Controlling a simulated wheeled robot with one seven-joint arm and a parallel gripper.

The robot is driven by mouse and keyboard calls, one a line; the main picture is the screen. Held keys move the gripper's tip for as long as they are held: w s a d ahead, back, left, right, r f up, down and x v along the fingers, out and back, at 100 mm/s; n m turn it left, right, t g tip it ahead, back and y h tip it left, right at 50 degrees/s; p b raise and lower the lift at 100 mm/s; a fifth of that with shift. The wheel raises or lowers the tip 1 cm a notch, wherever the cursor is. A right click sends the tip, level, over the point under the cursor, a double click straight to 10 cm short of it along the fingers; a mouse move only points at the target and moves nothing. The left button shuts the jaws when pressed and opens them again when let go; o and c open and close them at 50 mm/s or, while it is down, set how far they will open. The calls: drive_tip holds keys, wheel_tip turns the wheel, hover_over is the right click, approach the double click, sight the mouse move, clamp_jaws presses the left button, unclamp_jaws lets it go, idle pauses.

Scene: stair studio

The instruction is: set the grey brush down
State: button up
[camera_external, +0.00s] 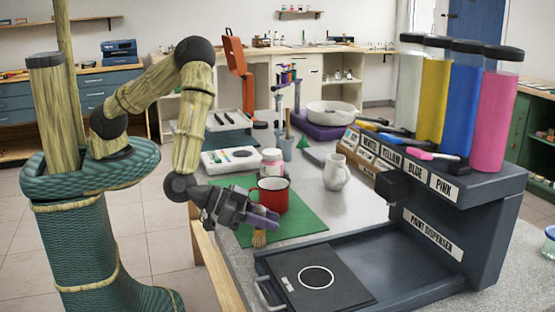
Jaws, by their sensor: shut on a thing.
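My gripper (266,220) is shut on a brush, with its fingers low over the front of the green mat (308,220). The brush's tan bristles (260,239) point down below the fingers. Its handle is mostly hidden by the fingers, so its grey colour does not show clearly. I cannot tell whether the bristles touch the mat.
A pink-labelled jar (271,162) stands behind the mug, and a white jug (336,173) to its right. The dark paint dispenser (470,225) fills the right. The mat's right part is clear.

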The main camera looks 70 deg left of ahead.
drive_tip(key=shift+f, duration=0.3)
drive_tip(key=shift+f+b, duration=0.1)
drive_tip(key=shift+b, duration=0.2)
drive_tip(key=o, duration=1)
drive_tip(key=shift+c, duration=0.2)
drive_tip(key=shift+r+p, duration=0.4)
drive_tip(key=shift+r, duration=0.15)
drive_tip(key=b+v, duration=0.1)
drive_tip(key=v, duration=1.1)
drive_tip(key=shift+f, duration=0.1)
